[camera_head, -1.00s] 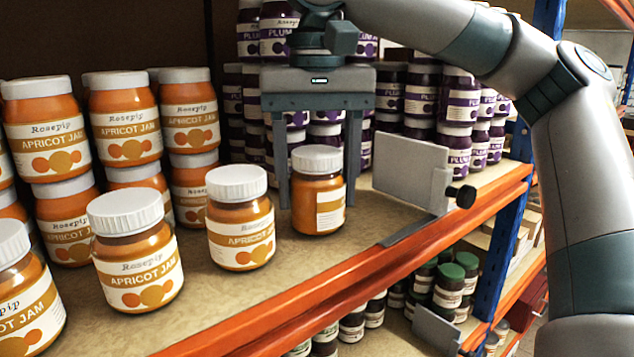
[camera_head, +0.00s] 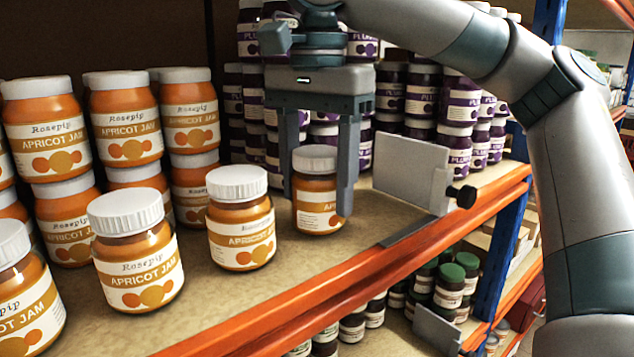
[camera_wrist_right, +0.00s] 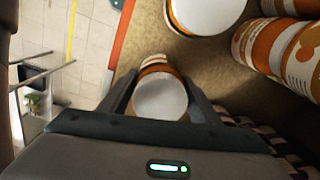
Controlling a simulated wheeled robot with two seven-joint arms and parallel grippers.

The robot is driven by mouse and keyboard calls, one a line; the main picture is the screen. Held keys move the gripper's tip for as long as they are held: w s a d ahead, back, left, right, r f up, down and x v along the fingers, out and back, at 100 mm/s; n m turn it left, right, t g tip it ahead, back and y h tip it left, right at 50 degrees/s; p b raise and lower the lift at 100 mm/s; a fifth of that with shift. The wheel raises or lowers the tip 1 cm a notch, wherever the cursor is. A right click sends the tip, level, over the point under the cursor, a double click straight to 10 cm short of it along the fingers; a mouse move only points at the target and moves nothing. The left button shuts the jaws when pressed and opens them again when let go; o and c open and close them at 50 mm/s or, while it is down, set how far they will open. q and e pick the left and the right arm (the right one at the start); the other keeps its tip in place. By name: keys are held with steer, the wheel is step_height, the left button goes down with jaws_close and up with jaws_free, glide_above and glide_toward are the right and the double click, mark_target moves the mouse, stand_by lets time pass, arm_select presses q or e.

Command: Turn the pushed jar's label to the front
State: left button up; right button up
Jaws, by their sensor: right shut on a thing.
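The apricot jam jar (camera_head: 316,212) with a white lid stands on the shelf at the right end of the front row. My right gripper (camera_head: 317,196) is shut on it from above, one finger on each side. The side facing the head camera shows a label part with small print and an orange band; no full brand name reads there. The right finger hides its right edge. In the right wrist view its white lid (camera_wrist_right: 160,98) sits between the fingers. My left gripper is not in view.
Another apricot jar (camera_head: 241,245) stands just left of the held one, with a small gap. More apricot jars (camera_head: 138,262) fill the left. Plum jars (camera_head: 458,140) stand behind. A grey divider plate (camera_head: 411,174) is to the right, near the orange shelf edge (camera_head: 300,325).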

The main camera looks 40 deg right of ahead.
mark_target(316, 151)
steer(key=shift+f, duration=0.25)
stand_by(0.8)
steer(key=o, duration=1.7)
steer(key=shift+r, duration=0.45)
step_height(316, 151, up, 5)
steer(key=shift+r+b, duration=0.1)
steer(key=shift+b, duration=0.75)
steer(key=shift+r+p, duration=0.6)
steer(key=shift+r, duration=2.35)
